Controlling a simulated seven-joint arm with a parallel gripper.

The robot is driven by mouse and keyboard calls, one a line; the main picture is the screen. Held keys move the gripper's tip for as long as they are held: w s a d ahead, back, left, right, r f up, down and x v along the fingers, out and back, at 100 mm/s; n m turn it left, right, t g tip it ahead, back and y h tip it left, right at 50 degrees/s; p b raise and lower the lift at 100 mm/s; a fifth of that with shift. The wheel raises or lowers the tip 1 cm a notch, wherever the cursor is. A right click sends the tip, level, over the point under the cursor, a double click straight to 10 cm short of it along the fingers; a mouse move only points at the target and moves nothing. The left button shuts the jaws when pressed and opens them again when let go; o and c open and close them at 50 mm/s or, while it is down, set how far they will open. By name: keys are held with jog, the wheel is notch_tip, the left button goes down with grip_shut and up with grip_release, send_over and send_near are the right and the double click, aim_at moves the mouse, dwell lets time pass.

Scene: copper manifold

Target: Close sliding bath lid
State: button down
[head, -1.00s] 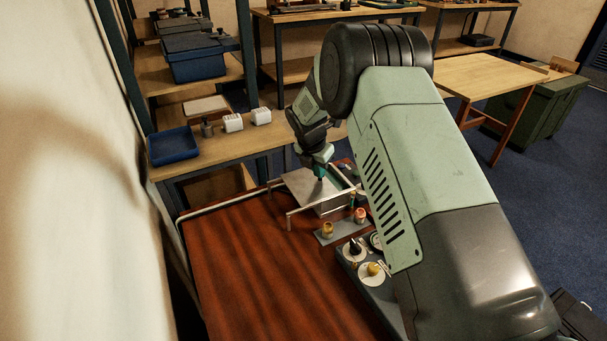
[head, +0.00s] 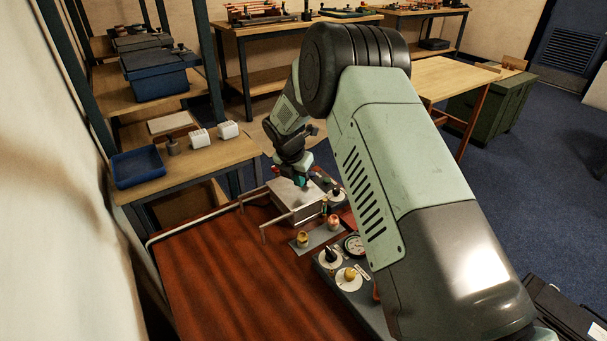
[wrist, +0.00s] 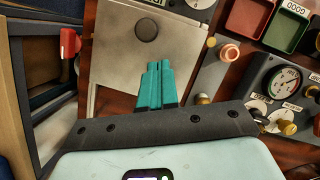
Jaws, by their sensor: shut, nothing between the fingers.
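The sliding bath lid (head: 292,190) is a flat pale-grey plate. In the head view it lies over the bath box (head: 309,212), with bare rails (head: 252,198) reaching out to its left; no open bath interior shows. In the wrist view the lid (wrist: 115,60) has a dark round knob (wrist: 146,29). My gripper (head: 303,184) is low over the lid. Its teal fingers (wrist: 158,66) are together and empty, over the plate a little short of the knob in the picture. I cannot tell whether the fingertips touch the lid.
A small plate with two knobbed fittings (head: 317,237) and a grey panel with dials (head: 343,284) stand near the bath. Red and green trays (wrist: 250,18) and a gauge (wrist: 284,82) lie to the right in the wrist view. The red-brown tabletop (head: 220,280) is clear at front left.

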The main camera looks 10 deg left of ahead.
jog(key=v, duration=1)
jog(key=m+t+h, duration=0.3)
jog(key=m+h, duration=0.1)
send_near(295, 189)
jog(key=shift+w+d+f, duration=0.8)
jog(key=shift+d+f, duration=0.15)
jog(key=shift+d, duration=0.05)
jog(key=shift+w+d+f, duration=0.25)
jog(key=shift+w+d, duration=0.45)
jog(key=shift+w, duration=0.3)
jog(key=shift+w+d+f, duration=0.1)
jog(key=shift+w+d, duration=0.35)
jog(key=shift+w, duration=0.2)
